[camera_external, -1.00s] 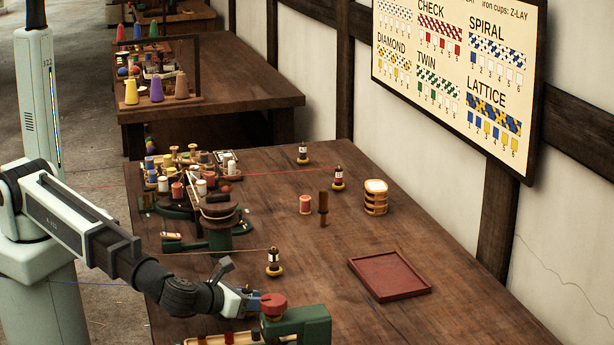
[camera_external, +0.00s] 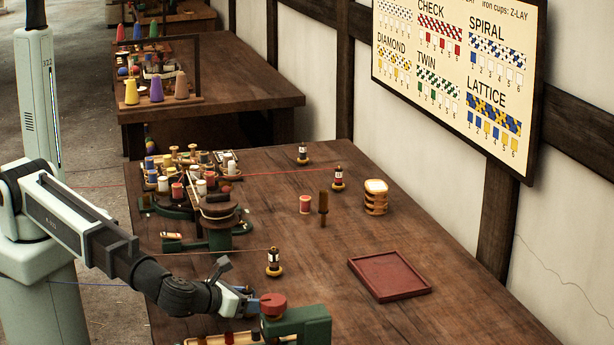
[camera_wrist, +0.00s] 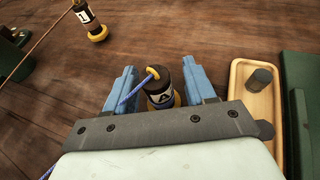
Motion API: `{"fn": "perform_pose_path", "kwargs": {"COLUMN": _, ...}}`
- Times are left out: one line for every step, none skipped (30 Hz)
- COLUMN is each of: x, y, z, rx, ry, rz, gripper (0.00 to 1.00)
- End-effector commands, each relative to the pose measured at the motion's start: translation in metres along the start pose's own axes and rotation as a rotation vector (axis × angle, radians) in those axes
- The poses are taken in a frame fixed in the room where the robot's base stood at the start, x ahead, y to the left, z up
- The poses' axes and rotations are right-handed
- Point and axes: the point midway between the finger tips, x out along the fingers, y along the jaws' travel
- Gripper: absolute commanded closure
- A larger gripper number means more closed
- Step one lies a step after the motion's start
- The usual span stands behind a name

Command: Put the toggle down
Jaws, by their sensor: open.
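In the wrist view, the toggle (camera_wrist: 162,90) is a dark, bobbin-shaped piece with a white marked label, a yellow ring at its top and yellow at its lower end. A blue cord runs from it to the lower left. It stands between the two blue fingers of my gripper (camera_wrist: 159,88), which are open with a gap on each side. Below it is the brown table.
A pale wooden tray (camera_wrist: 240,105) holds a dark peg. A similar toggle labelled 1 (camera_external: 274,262) stands behind.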

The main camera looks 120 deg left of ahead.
Motion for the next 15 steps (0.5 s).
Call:
{"fn": "perform_pose_path", "kwargs": {"x": -0.007, "y": 0.001, "z": 0.000, "rx": 0.000, "ry": 0.000, "rz": -0.001, "gripper": 0.45}}
{"fn": "perform_pose_path", "kwargs": {"x": -0.012, "y": 0.001, "z": 0.000, "rx": 0.000, "ry": 0.000, "rz": -0.001, "gripper": 0.45}}
{"fn": "perform_pose_path", "kwargs": {"x": -0.018, "y": 0.000, "z": 0.000, "rx": 0.000, "ry": 0.000, "rz": -0.003, "gripper": 0.45}}
{"fn": "perform_pose_path", "kwargs": {"x": -0.024, "y": 0.000, "z": 0.000, "rx": 0.000, "ry": 0.000, "rz": -0.004, "gripper": 0.45}}
{"fn": "perform_pose_path", "kwargs": {"x": -0.029, "y": 0.000, "z": 0.000, "rx": 0.000, "ry": 0.000, "rz": -0.003, "gripper": 0.45}}
{"fn": "perform_pose_path", "kwargs": {"x": -0.036, "y": 0.000, "z": 0.000, "rx": 0.000, "ry": 0.000, "rz": -0.003, "gripper": 0.45}}
{"fn": "perform_pose_path", "kwargs": {"x": -0.042, "y": 0.000, "z": 0.000, "rx": 0.000, "ry": 0.000, "rz": -0.004, "gripper": 0.45}}
{"fn": "perform_pose_path", "kwargs": {"x": -0.047, "y": 0.001, "z": 0.000, "rx": 0.000, "ry": 0.000, "rz": -0.003, "gripper": 0.45}}
{"fn": "perform_pose_path", "kwargs": {"x": -0.054, "y": 0.000, "z": 0.000, "rx": 0.000, "ry": 0.000, "rz": -0.003, "gripper": 0.45}}
{"fn": "perform_pose_path", "kwargs": {"x": -0.060, "y": 0.000, "z": 0.000, "rx": 0.000, "ry": 0.000, "rz": -0.004, "gripper": 0.45}}
{"fn": "perform_pose_path", "kwargs": {"x": -0.065, "y": 0.000, "z": 0.000, "rx": 0.000, "ry": 0.000, "rz": -0.003, "gripper": 0.45}}
{"fn": "perform_pose_path", "kwargs": {"x": -0.072, "y": 0.001, "z": 0.000, "rx": 0.000, "ry": 0.000, "rz": -0.002, "gripper": 0.45}}
{"fn": "perform_pose_path", "kwargs": {"x": -0.076, "y": 0.000, "z": 0.000, "rx": 0.000, "ry": 0.000, "rz": -0.003, "gripper": 0.45}}
{"fn": "perform_pose_path", "kwargs": {"x": -0.081, "y": 0.000, "z": 0.000, "rx": 0.000, "ry": 0.000, "rz": -0.003, "gripper": 0.45}}
{"fn": "perform_pose_path", "kwargs": {"x": -0.086, "y": 0.000, "z": 0.000, "rx": 0.000, "ry": 0.000, "rz": -0.002, "gripper": 0.45}}
